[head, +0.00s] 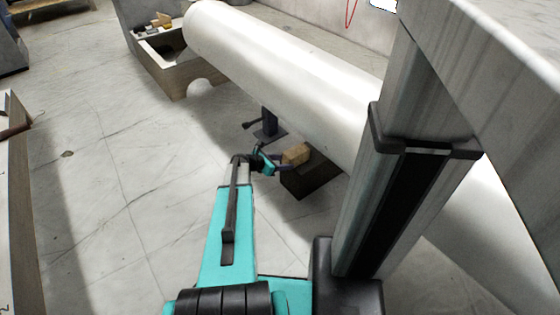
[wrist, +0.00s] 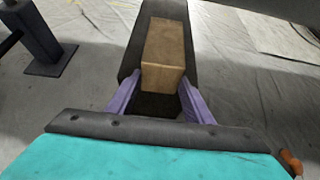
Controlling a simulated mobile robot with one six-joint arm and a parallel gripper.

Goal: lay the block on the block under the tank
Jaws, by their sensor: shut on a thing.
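The tank (head: 280,70) is a long white cylinder running across the head view. Under it is a dark block (head: 313,180), which also shows in the wrist view (wrist: 160,8). A light wooden block (head: 296,154) lies lengthwise over the dark block's top; in the wrist view (wrist: 164,42) it is roughly lined up with it. I cannot tell whether the two touch. My gripper (wrist: 162,80), with purple fingers, is shut on the near end of the wooden block. In the head view my gripper (head: 278,162) reaches in low beside the tank.
A dark post on a flat foot (head: 269,124) stands under the tank, left of the blocks; it also shows in the wrist view (wrist: 42,35).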

